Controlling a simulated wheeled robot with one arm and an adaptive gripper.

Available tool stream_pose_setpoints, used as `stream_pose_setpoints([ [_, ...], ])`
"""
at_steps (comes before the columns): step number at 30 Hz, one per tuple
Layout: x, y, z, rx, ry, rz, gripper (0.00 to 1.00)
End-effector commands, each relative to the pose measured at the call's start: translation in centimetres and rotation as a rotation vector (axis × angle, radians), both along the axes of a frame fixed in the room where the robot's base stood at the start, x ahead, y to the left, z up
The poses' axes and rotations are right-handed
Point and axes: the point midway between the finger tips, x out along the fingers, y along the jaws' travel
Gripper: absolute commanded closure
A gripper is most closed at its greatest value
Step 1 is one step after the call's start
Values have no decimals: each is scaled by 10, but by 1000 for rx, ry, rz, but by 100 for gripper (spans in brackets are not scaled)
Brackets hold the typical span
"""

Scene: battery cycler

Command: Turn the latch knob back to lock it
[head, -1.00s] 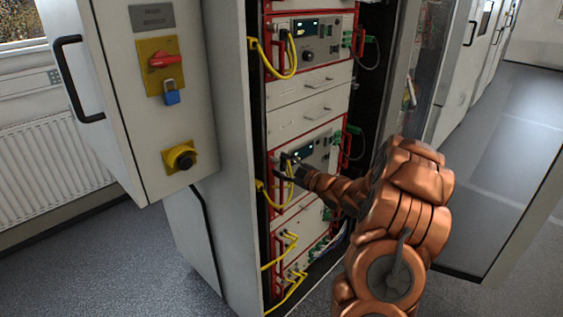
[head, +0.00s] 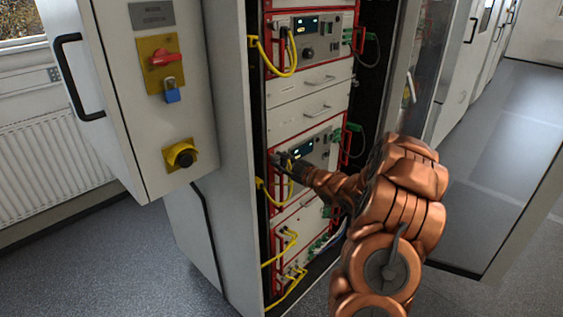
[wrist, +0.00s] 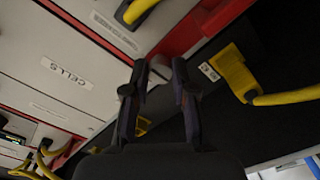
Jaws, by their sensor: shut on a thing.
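My gripper (wrist: 158,66) is shut on a small pale grey piece, the latch knob (wrist: 157,75), which sits between its two fingertips in the wrist view. The knob is beside a red frame strip at the edge of the rack, and its turned angle is hard to tell. In the head view my gripper (head: 284,162) is at the left edge of the middle instrument unit (head: 313,151). There the fingers and my arm hide the knob.
A yellow cable (head: 284,69) and others hang along the rack's left side, close to my gripper. A thick yellow cable (wrist: 288,97) with a yellow plug shows on the right in the wrist view. Open cabinet doors stand on both sides.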

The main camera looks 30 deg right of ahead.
Motion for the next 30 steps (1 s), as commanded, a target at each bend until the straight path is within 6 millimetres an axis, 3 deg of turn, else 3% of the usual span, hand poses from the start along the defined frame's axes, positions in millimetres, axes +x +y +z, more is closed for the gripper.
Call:
stream_pose_setpoints([
  [14,0,-1,1,62,14,-1,100],
  [30,0,0,3,495,116,-1,100],
])
